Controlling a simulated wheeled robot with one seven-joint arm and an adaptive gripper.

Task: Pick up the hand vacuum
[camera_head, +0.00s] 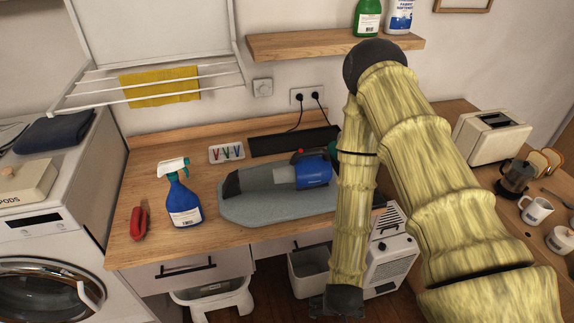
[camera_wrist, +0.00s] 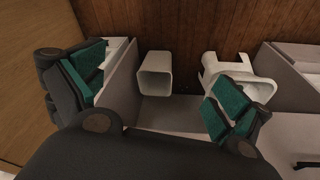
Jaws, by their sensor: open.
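The hand vacuum (camera_head: 285,176) has a dark grey nozzle pointing left and a blue body at the right with a red part on top. It lies on a grey mat (camera_head: 256,211) on the wooden counter. My gripper (camera_head: 336,302) hangs low in front of the counter edge, below and to the right of the vacuum and apart from it. In the wrist view, my gripper (camera_wrist: 166,98) is open and empty, its green-padded fingers wide apart over the floor area. The vacuum does not show in the wrist view. My arm covers the counter just right of the vacuum.
A small tray of coloured clips (camera_head: 227,153) and a black strip (camera_head: 293,141) lie behind. A bin (camera_wrist: 155,76) and a white stool (camera_wrist: 237,75) stand below.

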